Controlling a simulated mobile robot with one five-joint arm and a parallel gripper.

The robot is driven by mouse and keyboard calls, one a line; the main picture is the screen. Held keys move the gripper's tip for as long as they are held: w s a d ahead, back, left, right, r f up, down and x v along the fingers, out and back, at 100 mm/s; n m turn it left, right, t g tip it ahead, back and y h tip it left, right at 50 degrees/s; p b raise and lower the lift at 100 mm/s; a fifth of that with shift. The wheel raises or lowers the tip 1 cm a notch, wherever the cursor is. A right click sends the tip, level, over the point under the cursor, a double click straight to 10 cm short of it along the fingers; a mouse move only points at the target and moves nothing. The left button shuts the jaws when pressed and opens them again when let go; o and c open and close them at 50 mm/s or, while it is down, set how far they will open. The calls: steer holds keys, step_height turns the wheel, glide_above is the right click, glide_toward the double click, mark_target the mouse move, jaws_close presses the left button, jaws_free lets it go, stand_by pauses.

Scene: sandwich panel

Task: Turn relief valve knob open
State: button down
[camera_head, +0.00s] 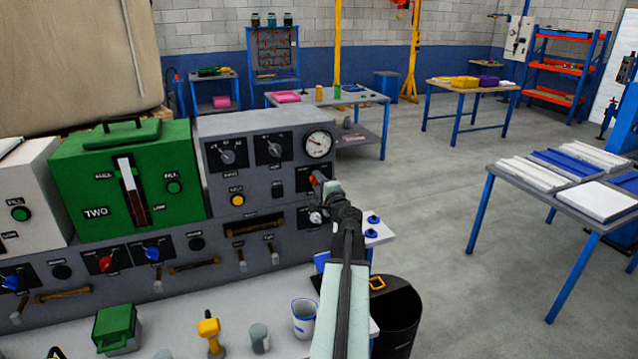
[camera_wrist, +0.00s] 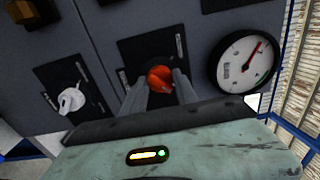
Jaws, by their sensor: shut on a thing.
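A red-orange knob (camera_wrist: 160,78) sits on a black plate of the grey panel (camera_wrist: 100,30), beside the round gauge. My gripper (camera_wrist: 161,90) is shut on this knob, one grey finger on each side of it. In the head view, my gripper (camera_head: 326,187) reaches the right end of the grey panel (camera_head: 255,205), just below the gauge. There the red knob (camera_head: 317,178) is mostly hidden by my gripper. The label by the knob is too small to read, so I cannot confirm it as the relief valve knob.
A white-faced gauge (camera_wrist: 246,62) is right of the knob, and a white knob (camera_wrist: 70,100) is left. In the head view, a green TWO unit (camera_head: 125,180) stands left of the grey panel. A black bin (camera_head: 397,315) stands below my arm.

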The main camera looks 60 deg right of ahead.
steer(key=shift+s, duration=0.1)
steer(key=c, duration=0.9)
jaws_free()
steer(key=shift+d, duration=0.1)
steer(key=shift+c, duration=0.2)
steer(key=v, duration=0.8)
